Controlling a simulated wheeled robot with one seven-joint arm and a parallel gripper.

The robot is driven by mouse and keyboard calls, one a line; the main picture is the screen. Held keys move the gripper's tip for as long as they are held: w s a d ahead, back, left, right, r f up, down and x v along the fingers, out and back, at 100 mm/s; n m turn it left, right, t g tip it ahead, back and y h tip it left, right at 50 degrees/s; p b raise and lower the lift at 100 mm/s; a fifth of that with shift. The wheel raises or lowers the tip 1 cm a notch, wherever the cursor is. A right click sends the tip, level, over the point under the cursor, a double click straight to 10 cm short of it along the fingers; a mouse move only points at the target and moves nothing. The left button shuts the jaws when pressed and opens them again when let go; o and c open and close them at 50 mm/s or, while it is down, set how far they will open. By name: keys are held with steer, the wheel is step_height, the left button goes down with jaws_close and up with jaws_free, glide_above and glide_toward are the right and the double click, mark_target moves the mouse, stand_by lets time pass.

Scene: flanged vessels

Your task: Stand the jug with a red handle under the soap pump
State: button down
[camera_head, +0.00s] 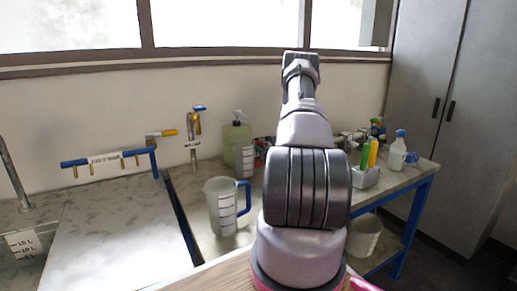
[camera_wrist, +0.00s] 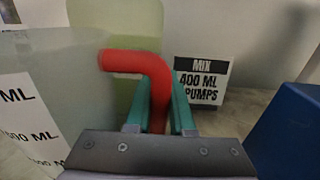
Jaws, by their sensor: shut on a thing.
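The jug (camera_wrist: 40,80) fills the left of the wrist view, pale and translucent with black ML marks. Its red handle (camera_wrist: 130,62) lies between the teal fingers of my gripper (camera_wrist: 160,95), which is shut on it. The jug looks upright. In the head view a pale marked jug (camera_head: 247,163) shows in front of the yellowish soap pump bottle (camera_head: 238,133). In the wrist view a yellowish container (camera_wrist: 125,22) stands close behind the jug and handle. Its pump head is out of that view. My arm hides my gripper in the head view.
A jug with a blue handle (camera_head: 222,207) stands on the bench nearer me. A card reading "MIX 400 ML PUMPS" (camera_wrist: 203,80) is behind the handle. A spray bottle (camera_head: 398,150) and several small bottles stand at right. A tap (camera_head: 194,130) is left of the pump.

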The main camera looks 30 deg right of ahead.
steer(key=c, duration=0.8)
jaws_free()
steer(key=shift+f, duration=0.1)
steer(key=s, duration=1.2)
steer(key=shift+a, duration=0.3)
